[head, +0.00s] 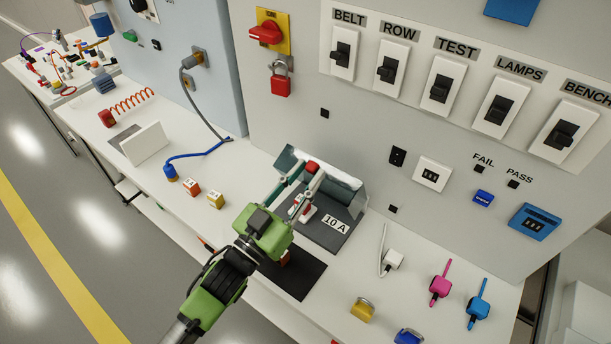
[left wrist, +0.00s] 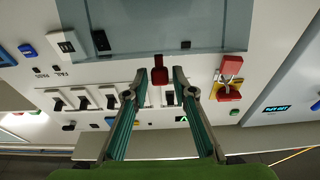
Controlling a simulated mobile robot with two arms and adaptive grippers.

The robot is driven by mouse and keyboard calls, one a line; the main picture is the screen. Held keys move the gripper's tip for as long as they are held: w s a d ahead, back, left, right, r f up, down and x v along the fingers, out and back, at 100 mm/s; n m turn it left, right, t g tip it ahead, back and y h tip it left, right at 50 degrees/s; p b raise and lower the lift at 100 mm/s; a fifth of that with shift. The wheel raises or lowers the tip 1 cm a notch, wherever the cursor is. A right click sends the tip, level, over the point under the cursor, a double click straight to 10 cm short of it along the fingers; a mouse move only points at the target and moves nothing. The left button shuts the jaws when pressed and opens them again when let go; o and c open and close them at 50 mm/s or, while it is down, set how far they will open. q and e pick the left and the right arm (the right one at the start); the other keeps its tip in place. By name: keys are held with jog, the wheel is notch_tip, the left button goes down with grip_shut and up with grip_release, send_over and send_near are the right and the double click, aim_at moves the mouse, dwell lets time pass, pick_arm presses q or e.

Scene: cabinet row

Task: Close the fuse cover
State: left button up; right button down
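The fuse cover (head: 343,180) is a greyish see-through lid with a red tab (head: 312,168). It stands raised at the back of a dark fuse base (head: 322,238) marked "10 A". White and red fuse parts (head: 301,208) show on the base, partly behind my fingers. My left gripper (head: 308,174) reaches over the base with its fingertips at the tab. In the left wrist view, the tab (left wrist: 158,73) lies between the open fingertips (left wrist: 161,73), with a gap on each side. The cover (left wrist: 150,28) fills the top there. My right gripper is not in view.
The grey panel behind carries a row of black switches (head: 440,88) and a red padlock (head: 281,80). Small cubes (head: 215,201) lie left of the base. A white plug (head: 393,261) and padlocks (head: 362,310) lie to the right. A dark mat (head: 300,277) lies in front.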

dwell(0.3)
pick_arm(q)
jog(key=v, duration=1.2)
